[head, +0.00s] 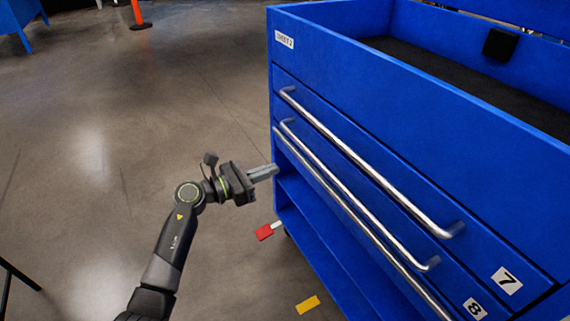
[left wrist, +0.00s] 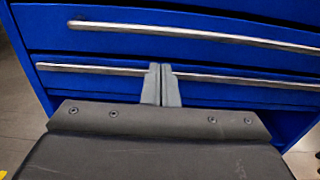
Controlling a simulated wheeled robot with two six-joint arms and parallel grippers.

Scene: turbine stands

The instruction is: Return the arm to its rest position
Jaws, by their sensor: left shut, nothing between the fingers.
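My left arm comes in from the bottom left of the head view. Its gripper (head: 274,171) is shut and empty, its fingers pointing right toward the left end of the blue cart's drawer front. In the left wrist view the shut fingers (left wrist: 161,86) stand in front of the lower drawer handle (left wrist: 90,69); I cannot tell whether they touch it. The upper drawer handle (left wrist: 200,35) runs above them. My right gripper is not in view.
The blue cart (head: 420,75) fills the right side, with drawers labelled 7 (head: 506,281) and 8 (head: 474,308). A red tag (head: 264,232) and a yellow tag (head: 307,304) show low by the cart. Grey floor at the left is open. An orange post (head: 138,14) stands far back.

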